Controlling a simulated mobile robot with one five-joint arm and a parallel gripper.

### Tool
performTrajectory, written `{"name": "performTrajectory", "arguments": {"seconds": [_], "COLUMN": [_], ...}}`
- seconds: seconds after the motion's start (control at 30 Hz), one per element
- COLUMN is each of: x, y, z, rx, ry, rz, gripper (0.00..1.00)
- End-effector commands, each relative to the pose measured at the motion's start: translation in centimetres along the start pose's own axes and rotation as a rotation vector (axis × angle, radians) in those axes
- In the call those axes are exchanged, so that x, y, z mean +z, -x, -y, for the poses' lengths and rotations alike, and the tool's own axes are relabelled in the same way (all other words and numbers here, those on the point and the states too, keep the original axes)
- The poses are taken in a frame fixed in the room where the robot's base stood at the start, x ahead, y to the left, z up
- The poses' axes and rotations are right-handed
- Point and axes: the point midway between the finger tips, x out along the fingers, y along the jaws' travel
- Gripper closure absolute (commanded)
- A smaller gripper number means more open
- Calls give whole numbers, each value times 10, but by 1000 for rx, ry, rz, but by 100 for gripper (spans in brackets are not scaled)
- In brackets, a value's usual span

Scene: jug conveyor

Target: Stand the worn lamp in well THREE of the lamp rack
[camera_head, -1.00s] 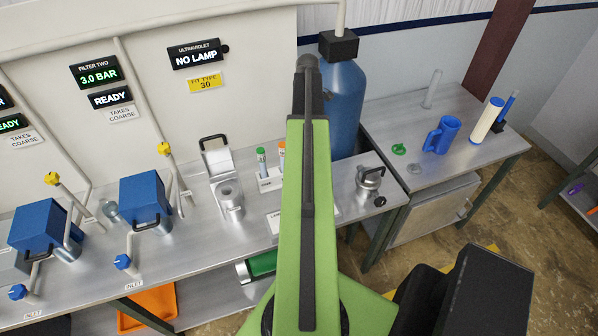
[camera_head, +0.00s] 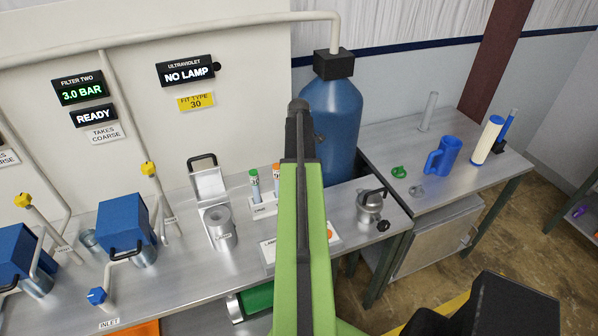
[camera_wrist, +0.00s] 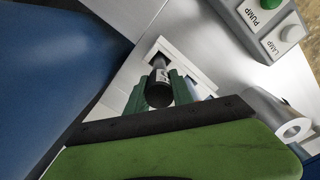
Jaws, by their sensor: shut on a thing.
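My gripper (camera_wrist: 160,88) shows in the wrist view with its green fingers shut on the worn lamp (camera_wrist: 158,96), seen as a dark round cap with a small white label. The lamp's lower part is hidden. A white rack-like piece (camera_wrist: 190,62) lies just beyond it; I cannot tell whether the lamp is inside a well or above it. In the head view, a small white rack (camera_head: 264,211) holds a green-capped lamp (camera_head: 254,185) and an orange-capped lamp (camera_head: 276,178). My arm hides the gripper and part of the bench there. No well number is readable.
A blue tank (camera_head: 334,115) stands close behind my arm and fills the left of the wrist view. A steel housing (camera_head: 220,230) with a raised lid (camera_head: 207,183) and a metal pot (camera_head: 369,208) stand on the bench. A PUMP/LAMP button box (camera_wrist: 268,25) is nearby.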

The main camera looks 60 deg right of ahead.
Motion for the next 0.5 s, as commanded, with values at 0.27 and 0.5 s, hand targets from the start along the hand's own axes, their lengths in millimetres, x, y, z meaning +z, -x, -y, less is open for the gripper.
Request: {"name": "performTrajectory", "arguments": {"seconds": [0.27,0.5], "x": [0,-1], "y": [-3,-1], "z": [0,0], "rx": [0,0], "ry": [1,1], "rz": [0,0], "gripper": [100,51]}}
